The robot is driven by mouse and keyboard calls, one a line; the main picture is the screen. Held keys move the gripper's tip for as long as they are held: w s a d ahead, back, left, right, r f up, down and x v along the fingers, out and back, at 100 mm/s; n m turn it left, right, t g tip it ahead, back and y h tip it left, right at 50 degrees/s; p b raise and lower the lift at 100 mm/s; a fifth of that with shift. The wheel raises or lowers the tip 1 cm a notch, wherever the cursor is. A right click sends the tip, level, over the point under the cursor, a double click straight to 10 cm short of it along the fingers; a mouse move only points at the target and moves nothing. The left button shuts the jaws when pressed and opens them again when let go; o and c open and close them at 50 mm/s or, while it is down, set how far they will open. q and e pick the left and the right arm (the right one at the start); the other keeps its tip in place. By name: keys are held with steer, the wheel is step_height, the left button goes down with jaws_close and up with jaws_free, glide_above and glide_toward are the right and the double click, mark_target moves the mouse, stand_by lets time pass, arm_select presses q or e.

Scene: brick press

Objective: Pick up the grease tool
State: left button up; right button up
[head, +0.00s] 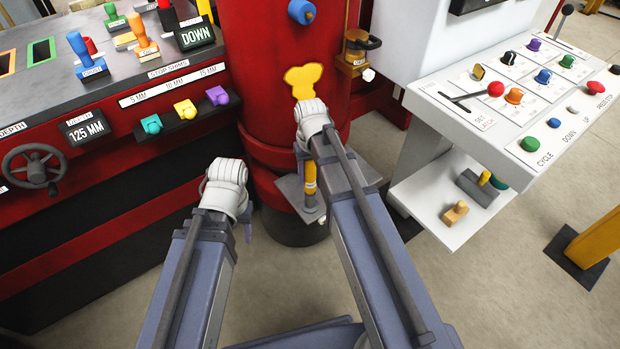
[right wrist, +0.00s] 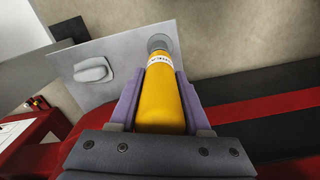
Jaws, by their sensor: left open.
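The grease tool is a yellow cylinder with a white label band and a grey end. In the right wrist view, the grease tool (right wrist: 164,98) lies between the purple fingers of my right gripper (right wrist: 160,95), which press close on both sides. In the head view, the yellow grease tool (head: 310,178) shows upright below my right wrist, in front of the red column; my wrist hides its upper part. A small grey shelf plate (head: 292,190) is behind and below it; I cannot tell whether they touch. My left gripper (head: 247,228) is open and empty, left of the shelf, mostly hidden by its wrist.
The red press column (head: 270,80) stands close ahead with a yellow splat mark (head: 303,80). A red bench (head: 85,210) with stamps and coloured blocks is at left. A white control console (head: 480,130) with knobs and a lower shelf is at right.

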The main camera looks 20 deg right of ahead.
jaws_close()
steer(key=shift+r, duration=0.1)
stand_by(0.5)
